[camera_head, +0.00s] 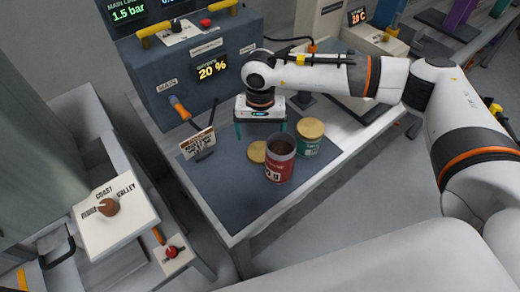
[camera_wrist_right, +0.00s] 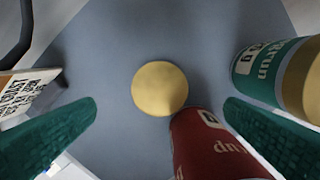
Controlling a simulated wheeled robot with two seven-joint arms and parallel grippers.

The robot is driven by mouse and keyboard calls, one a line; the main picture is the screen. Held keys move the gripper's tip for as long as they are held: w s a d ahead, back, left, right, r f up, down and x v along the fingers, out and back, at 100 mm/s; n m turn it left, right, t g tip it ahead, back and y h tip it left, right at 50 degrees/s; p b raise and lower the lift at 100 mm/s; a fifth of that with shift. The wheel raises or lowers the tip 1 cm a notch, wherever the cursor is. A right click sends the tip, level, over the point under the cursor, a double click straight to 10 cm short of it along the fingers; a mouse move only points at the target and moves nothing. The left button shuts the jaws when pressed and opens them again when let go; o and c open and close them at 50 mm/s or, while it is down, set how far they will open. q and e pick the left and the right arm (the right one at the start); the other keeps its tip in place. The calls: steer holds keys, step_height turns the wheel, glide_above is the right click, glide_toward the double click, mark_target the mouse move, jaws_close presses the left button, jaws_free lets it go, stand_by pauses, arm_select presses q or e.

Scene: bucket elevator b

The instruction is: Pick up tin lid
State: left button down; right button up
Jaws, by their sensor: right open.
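The tin lid (camera_head: 257,151) is a flat, round, yellow-gold disc lying on the dark mat, just left of the red tin (camera_head: 280,160). In the right wrist view the lid (camera_wrist_right: 160,88) is near the centre, ahead of and between the fingers. The red tin has an open top in the head view and overlaps the lid's edge in the wrist view. My right gripper (camera_head: 261,128) is open and empty above the mat, behind the lid, fingers pointing down. The green fingers also show in the wrist view (camera_wrist_right: 160,135). My left gripper is not visible.
A green tin (camera_head: 308,138) with its gold lid on stands right of the red tin. A small sign (camera_head: 198,143) stands at the mat's left. A grey machine (camera_head: 185,75) with an orange-handled lever is behind. The front of the mat (camera_head: 235,205) is clear.

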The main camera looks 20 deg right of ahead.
mark_target(260, 151)
steer(key=shift+f+p, duration=0.75)
steer(key=shift+f, duration=2.85)
steer(key=c, duration=1)
steer(key=shift+r, duration=0.1)
steer(key=shift+c, duration=0.2)
